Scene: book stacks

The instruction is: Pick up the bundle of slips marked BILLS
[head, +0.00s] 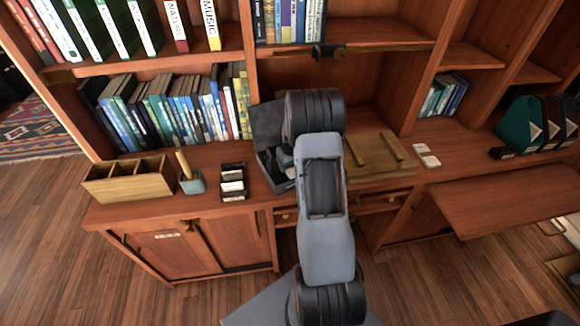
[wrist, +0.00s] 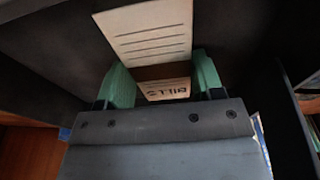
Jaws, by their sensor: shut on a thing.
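In the wrist view, the bundle of slips marked BILLS (wrist: 166,89) shows as a pale label with dark letters upside down, with a brown strip above it. My gripper (wrist: 162,80) has green fingertips, one on each side of this bundle, and is shut on it. A pale sheet with ruled lines (wrist: 146,33) lies just beyond; I cannot tell whether it belongs to the same bundle. Dark surfaces surround them. In the head view, my arm hides the gripper and bundle over an open dark grey box (head: 268,122) on the counter.
Left of the box stand a dark card holder (head: 232,195), a small blue-grey cup (head: 193,184) and a wooden divided tray (head: 130,188). A wooden board with two bars (head: 375,158) lies to the right. White cards (head: 426,155) lie further right. Shelves of books (head: 180,110) rise behind.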

